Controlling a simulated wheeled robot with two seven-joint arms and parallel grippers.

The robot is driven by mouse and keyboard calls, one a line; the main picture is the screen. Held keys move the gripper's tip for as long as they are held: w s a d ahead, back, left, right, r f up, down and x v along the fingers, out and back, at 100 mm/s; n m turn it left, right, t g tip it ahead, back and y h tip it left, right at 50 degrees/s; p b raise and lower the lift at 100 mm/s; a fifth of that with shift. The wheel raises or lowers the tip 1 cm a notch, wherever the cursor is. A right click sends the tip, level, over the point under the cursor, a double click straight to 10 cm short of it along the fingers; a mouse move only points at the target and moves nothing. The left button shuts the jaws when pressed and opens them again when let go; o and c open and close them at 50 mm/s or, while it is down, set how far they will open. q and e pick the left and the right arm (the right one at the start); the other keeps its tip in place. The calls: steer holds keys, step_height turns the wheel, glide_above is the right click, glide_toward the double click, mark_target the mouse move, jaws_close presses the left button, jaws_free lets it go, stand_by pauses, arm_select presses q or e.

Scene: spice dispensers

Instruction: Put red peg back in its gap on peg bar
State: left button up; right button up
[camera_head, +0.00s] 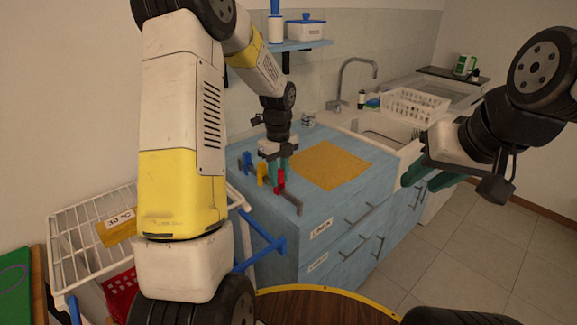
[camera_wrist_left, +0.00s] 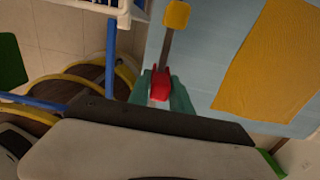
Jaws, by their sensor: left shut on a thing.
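The peg bar (camera_head: 295,203) is a dark narrow bar on the blue counter, carrying a blue peg (camera_head: 247,160) and a yellow peg (camera_head: 262,172). My left gripper (camera_head: 277,168) points down over the bar, its green fingers shut on the red peg (camera_head: 281,182). In the left wrist view the red peg (camera_wrist_left: 160,85) sits between the fingertips, in line with the bar (camera_wrist_left: 167,50) and the yellow peg (camera_wrist_left: 177,14). I cannot tell whether the red peg touches the bar. My right gripper (camera_head: 420,182) is empty, with green fingers apart, in front of the counter.
A yellow cloth (camera_head: 328,164) lies right of the bar on the blue counter (camera_head: 335,193). The sink (camera_head: 383,130) and a white dish rack (camera_head: 413,105) are behind to the right. A white wire basket (camera_head: 75,240) stands at left.

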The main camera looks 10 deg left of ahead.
arm_select(q)
steer(key=shift+f, duration=0.75)
steer(key=o, duration=1.1)
steer(key=shift+c, duration=0.2)
steer(key=shift+r, duration=0.1)
steer(key=shift+r, duration=4.4)
